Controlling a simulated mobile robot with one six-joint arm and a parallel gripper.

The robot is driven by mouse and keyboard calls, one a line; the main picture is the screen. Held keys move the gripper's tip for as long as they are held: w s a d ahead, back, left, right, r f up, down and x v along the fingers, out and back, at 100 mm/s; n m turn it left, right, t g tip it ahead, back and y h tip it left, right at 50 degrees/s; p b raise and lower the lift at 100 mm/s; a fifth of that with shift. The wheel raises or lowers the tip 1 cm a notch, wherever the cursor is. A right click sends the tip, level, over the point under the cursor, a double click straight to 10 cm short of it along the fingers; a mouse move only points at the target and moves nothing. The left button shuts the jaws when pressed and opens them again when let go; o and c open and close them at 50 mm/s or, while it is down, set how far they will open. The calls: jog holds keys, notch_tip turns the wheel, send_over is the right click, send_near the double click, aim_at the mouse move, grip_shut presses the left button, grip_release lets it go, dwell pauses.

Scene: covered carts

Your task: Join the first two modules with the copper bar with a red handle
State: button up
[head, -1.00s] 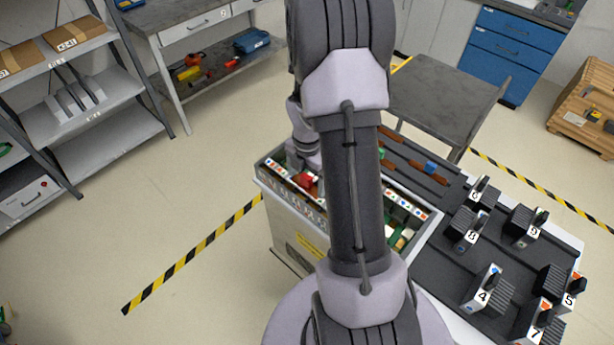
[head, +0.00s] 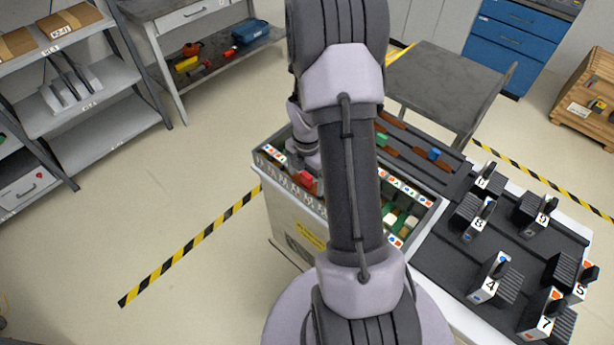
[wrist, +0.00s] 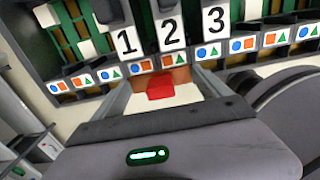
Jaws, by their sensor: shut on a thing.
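My gripper (wrist: 162,92) is shut on the red handle (wrist: 160,88) of a copper bar (wrist: 178,75). The bar lies across the front of the crate, below modules 1 (wrist: 127,41) and 2 (wrist: 171,33). Whether it touches their contacts I cannot tell. Module 3 (wrist: 214,21) stands to the right of 2. In the head view the red handle (head: 306,180) shows at the near left rim of the open crate (head: 295,215); my arm hides much of the crate's inside.
Copper bars with a green handle (head: 382,140) and a blue handle (head: 436,154) lie on a dark tray behind the crate. Loose modules, such as 4 (head: 491,282) and 8 (head: 478,222), stand on the dark top at right.

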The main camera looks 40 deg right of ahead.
jog(key=shift+f, duration=0.15)
jog(key=o, duration=1.2)
notch_tip(320, 180, up, 17)
jog(key=p, duration=0.5)
jog(key=shift+r, duration=0.2)
jog(key=shift+a, duration=0.1)
